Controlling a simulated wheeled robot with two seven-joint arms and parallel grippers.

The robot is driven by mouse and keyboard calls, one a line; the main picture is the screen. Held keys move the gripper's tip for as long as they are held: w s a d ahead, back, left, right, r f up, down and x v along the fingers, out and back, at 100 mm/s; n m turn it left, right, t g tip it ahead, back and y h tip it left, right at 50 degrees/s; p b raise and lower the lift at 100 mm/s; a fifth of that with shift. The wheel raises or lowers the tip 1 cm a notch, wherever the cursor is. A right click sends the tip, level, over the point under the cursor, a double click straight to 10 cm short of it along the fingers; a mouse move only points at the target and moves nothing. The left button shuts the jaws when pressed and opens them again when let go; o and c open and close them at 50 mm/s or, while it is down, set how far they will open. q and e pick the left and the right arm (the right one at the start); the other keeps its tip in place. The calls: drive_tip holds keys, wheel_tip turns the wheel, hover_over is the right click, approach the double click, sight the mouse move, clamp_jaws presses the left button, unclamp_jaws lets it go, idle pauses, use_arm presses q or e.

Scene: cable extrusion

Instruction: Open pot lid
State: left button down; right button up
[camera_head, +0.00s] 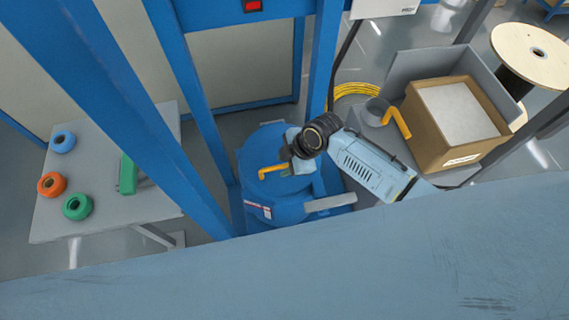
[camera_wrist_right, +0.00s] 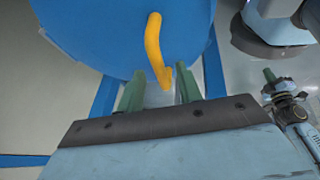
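The blue pot (camera_head: 262,207) stands on the floor below the blue frame. Its round blue lid (camera_head: 255,152) is on top and carries a bent yellow handle (camera_head: 272,170). My right gripper (camera_head: 292,166) is over the lid at the handle's right end. In the right wrist view, the green fingers of my right gripper (camera_wrist_right: 160,90) are apart, with the yellow handle (camera_wrist_right: 154,45) reaching toward the gap between them. I cannot tell whether they touch it. What looks like my left gripper (camera_wrist_right: 270,78) shows small at the right of the wrist view; its opening is unclear.
Blue frame posts (camera_head: 203,105) stand close left of the pot. A cardboard box (camera_head: 432,140) and a grey container (camera_head: 376,112) with a yellow handle are to the right. A grey table (camera_head: 110,209) at left holds coloured spools (camera_head: 77,207). A wooden reel (camera_head: 515,42) stands far right.

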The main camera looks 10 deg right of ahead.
drive_tip(key=shift+a+f, duration=0.15)
drive_tip(key=shift+f, duration=0.1)
use_arm(q)
drive_tip(key=shift+a, duration=0.2)
drive_tip(key=shift+s+d+f, duration=0.1)
drive_tip(key=shift+s+d, duration=0.1)
drive_tip(key=shift+s, duration=0.1)
use_arm(e)
clamp_jaws()
